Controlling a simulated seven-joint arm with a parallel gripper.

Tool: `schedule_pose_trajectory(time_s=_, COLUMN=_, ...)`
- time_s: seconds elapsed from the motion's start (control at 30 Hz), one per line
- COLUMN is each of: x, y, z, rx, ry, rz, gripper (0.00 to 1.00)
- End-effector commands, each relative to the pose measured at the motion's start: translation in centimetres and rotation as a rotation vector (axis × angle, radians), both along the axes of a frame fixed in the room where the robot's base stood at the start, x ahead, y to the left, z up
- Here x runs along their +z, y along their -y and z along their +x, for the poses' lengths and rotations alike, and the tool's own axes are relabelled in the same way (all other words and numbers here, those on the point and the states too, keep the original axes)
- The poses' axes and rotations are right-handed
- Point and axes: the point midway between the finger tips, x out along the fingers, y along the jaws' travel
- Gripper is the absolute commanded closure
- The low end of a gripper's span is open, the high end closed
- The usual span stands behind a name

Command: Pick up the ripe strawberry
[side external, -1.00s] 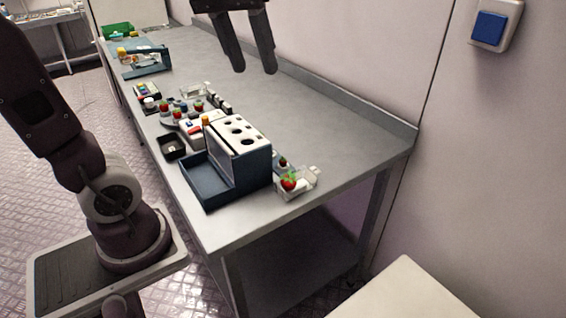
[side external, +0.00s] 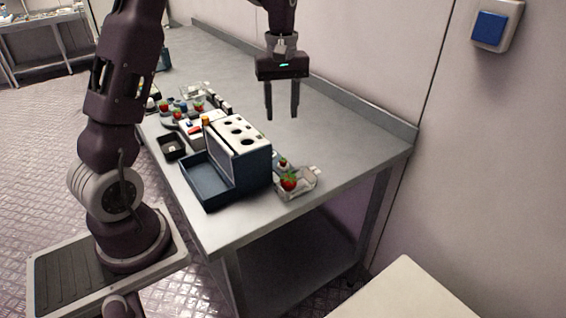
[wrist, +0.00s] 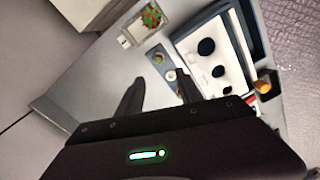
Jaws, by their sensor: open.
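A red strawberry with green leaves (side external: 289,182) sits in a small clear tray (side external: 311,186) at the table's front right corner. In the wrist view this strawberry (wrist: 151,17) is at the top, past my fingertips. A smaller reddish berry (side external: 283,163) is just behind it, beside the blue rack. More red strawberries (side external: 199,105) stand at the left of the table. My gripper (side external: 282,116) is open and empty, pointing down, above and behind the tray and clear of the table. Its fingers (wrist: 160,79) show apart in the wrist view.
A blue rack with a white holed top (side external: 240,135) stands left of the clear tray. A small black box (side external: 171,147) and a white box with coloured items lie farther left. The wall runs behind the table. The table behind the rack is clear.

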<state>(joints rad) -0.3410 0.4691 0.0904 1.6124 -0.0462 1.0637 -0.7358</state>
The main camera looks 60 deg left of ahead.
Motion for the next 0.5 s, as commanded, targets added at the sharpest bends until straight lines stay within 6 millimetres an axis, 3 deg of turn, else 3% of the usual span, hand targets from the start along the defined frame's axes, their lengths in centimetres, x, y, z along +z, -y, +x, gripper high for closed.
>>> schedule_pose_trajectory(time_s=0.1, x=-4.3, y=0.0, z=-0.2, rx=0.000, ry=-0.007, rz=-0.004, gripper=0.57)
schedule_pose_trajectory(time_s=0.2, x=-6.8, y=0.0, z=-0.1, rx=-0.001, ry=-0.004, rz=-0.003, gripper=0.57)
schedule_pose_trajectory(time_s=0.5, x=-11.2, y=-0.2, z=0.3, rx=0.000, ry=-0.002, rz=-0.001, gripper=0.57)
